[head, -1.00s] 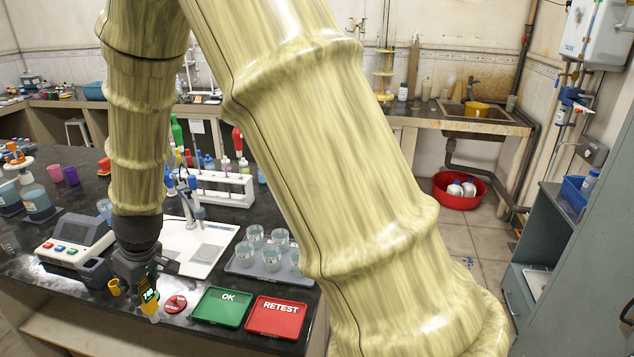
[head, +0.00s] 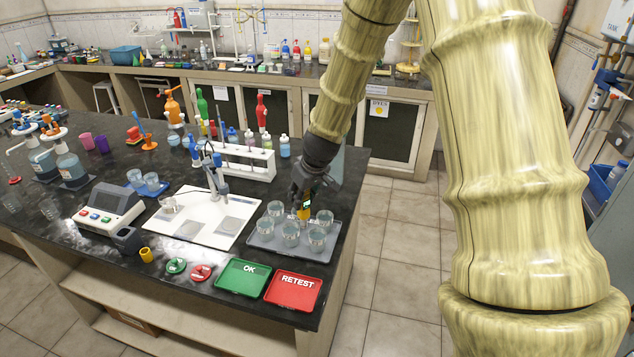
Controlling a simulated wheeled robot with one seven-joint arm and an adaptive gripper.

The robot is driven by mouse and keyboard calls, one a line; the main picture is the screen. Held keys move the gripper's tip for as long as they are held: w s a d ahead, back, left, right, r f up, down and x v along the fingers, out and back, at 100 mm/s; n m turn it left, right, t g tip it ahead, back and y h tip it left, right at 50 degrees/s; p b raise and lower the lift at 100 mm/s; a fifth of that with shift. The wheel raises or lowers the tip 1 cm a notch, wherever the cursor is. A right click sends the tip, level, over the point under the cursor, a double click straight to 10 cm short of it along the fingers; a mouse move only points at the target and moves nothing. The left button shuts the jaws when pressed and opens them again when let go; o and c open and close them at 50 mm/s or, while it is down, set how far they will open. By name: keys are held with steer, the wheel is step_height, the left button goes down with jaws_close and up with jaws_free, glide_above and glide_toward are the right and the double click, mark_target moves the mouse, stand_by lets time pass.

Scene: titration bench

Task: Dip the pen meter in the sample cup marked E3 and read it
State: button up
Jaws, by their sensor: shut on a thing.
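My gripper (head: 304,198) is shut on the pen meter, above the grey tray at the bench's right end. The pen meter (head: 305,212) is yellow and dark with a small lit display, and it points down among the cups. I cannot tell whether its tip is inside a cup or above one. Several clear sample cups stand on the grey tray (head: 258,243): a back-left cup (head: 275,209), a left cup (head: 265,228), a front-middle cup (head: 290,234), a front-right cup (head: 317,240) and a right cup (head: 325,219). Their marks are too small to read, so I cannot pick out E3.
A green OK tray (head: 243,279) and a red RETEST tray (head: 293,291) lie at the front edge. A white board (head: 207,222) with an electrode stand is left of the cups. A yellow cap-like piece (head: 146,255) stands near the grey instrument (head: 108,212).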

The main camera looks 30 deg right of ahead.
steer(key=d+f, duration=0.1)
steer(key=d+f+b, duration=0.2)
steer(key=d+f, duration=0.1)
steer(key=shift+s, duration=0.3)
stand_by(0.5)
steer(key=shift+s+r, duration=0.1)
steer(key=shift+s, duration=0.05)
stand_by(0.6)
steer(key=shift+f+b, duration=0.2)
steer(key=shift+b, duration=0.1)
steer(key=shift+f+b, duration=1.55)
steer(key=shift+f, duration=0.95)
steer(key=shift+r, duration=0.2)
stand_by(2.5)
